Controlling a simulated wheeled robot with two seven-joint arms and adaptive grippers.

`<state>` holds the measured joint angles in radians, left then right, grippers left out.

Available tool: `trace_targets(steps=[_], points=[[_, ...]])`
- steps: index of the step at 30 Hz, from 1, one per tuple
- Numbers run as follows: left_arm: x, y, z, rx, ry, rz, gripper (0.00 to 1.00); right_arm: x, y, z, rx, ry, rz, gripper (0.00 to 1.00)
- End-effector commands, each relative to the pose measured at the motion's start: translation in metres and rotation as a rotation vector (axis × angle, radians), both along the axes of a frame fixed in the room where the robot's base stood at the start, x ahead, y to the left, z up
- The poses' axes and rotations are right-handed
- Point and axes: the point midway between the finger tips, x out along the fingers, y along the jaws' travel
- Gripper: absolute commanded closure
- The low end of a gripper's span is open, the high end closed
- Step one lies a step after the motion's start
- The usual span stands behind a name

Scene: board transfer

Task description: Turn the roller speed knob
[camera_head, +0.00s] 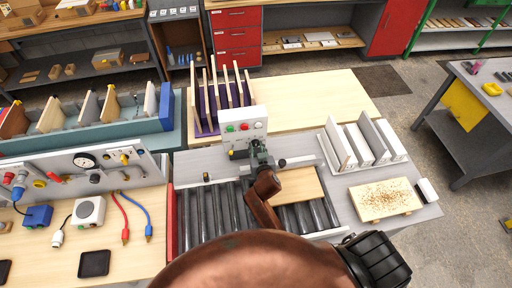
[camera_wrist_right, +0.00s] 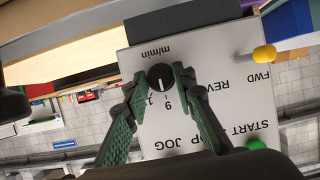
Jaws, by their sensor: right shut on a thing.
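The roller speed knob (camera_wrist_right: 160,77) is a round black dial with a white pointer line, on a white panel (camera_wrist_right: 205,75) marked "m/min". It shows in the right wrist view; in the head view my gripper hides it. My right gripper (camera_head: 257,146) has its two green-padded fingers on either side of the knob, shut on it. The same panel (camera_head: 228,114) stands upright behind the rollers in the head view. My left gripper is not in view.
A yellow-tipped lever (camera_wrist_right: 265,56) and a green button (camera_wrist_right: 256,145) sit on the same panel. Rollers (camera_head: 211,215) with a wooden board (camera_head: 299,185) on them lie below the panel. A purple rack (camera_head: 208,127) of upright boards stands behind, and a white slotted rack (camera_head: 394,145) to the right.

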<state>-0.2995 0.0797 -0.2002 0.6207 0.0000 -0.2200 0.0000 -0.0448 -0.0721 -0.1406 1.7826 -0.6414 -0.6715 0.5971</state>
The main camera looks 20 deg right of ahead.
Motion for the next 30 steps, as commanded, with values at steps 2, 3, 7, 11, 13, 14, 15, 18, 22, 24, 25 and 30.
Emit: trace_targets(steps=[2,3,7,11,13,14,15,18,22,24,25,30], points=[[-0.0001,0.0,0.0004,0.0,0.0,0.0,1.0,0.0007,0.0001,0.0018,0.006,-0.005,0.0,1.0],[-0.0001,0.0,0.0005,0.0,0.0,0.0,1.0,0.0008,0.0001,0.0018,0.007,-0.005,0.001,1.0],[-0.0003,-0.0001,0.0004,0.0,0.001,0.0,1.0,0.0008,0.0001,0.0016,0.008,-0.006,0.001,1.0],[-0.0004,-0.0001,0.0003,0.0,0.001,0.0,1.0,0.0009,0.0001,0.0017,0.007,-0.006,0.001,1.0],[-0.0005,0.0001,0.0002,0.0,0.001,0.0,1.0,0.0009,0.0002,0.0017,0.007,-0.006,0.001,0.75],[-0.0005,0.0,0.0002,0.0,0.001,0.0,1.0,0.0009,0.0002,0.0017,0.007,-0.006,0.001,0.73],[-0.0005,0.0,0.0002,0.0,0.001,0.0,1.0,0.0008,0.0001,0.0016,0.007,-0.006,0.001,0.7],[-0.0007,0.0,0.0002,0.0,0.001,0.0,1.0,0.0006,0.0001,0.0012,0.007,-0.005,0.001,0.63],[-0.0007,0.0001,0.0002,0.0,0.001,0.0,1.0,0.0004,-0.0001,0.0008,0.007,-0.004,0.0,0.59],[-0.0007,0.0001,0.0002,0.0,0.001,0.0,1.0,0.0003,-0.0002,0.0006,0.007,-0.003,0.0,0.59],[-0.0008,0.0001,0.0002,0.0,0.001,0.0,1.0,0.0003,-0.0002,0.0005,0.007,-0.003,0.0,0.59],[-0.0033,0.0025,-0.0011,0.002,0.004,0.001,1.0,0.0005,0.0002,-0.0001,-0.008,0.001,0.001,0.59]])
